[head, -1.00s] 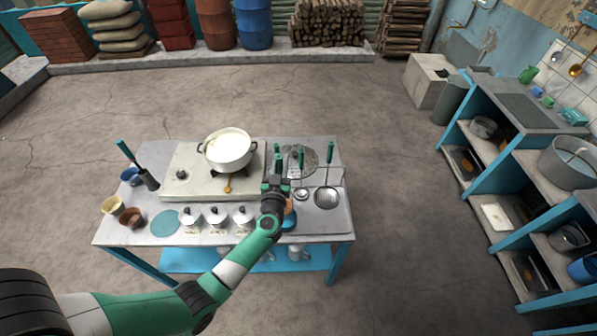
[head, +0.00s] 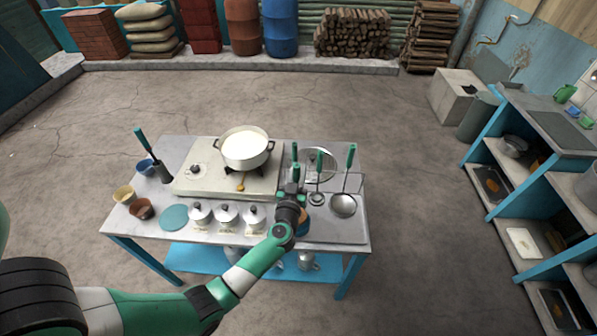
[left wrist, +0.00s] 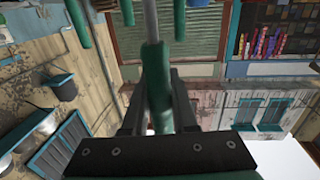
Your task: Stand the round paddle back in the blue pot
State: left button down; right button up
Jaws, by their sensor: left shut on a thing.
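My left gripper (head: 291,192) is over the front right part of the table and is shut on a green handle (left wrist: 157,95). In the left wrist view a grey shaft (left wrist: 150,22) runs on from that handle. The head of this tool is not clear, so I cannot tell if it is the round paddle. A small blue pot (head: 146,167) stands at the table's left, beside a dark-bladed tool with a green handle (head: 141,138). Another blue and orange-brown object (head: 304,223) is partly hidden behind my left wrist. My right gripper is out of view.
A white pot (head: 262,157) of milk sits on the stove slab (head: 205,184). A ladle-like tool (head: 343,205) is on the right. A blue shelf unit (head: 490,145) stands far right.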

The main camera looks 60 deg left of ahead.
pick_arm(q)
notch_tip(320, 180, down, 5)
jog(key=b, duration=0.3)
jog(key=c, duration=0.6)
grip_release()
jog(key=shift+d, duration=0.1)
jog(key=p+v, duration=0.3)
jog(key=v, duration=0.8)
jog(key=shift+s+d+p, duration=0.15)
jog(key=shift+s+p, duration=0.05)
jog(key=shift+p, duration=0.1)
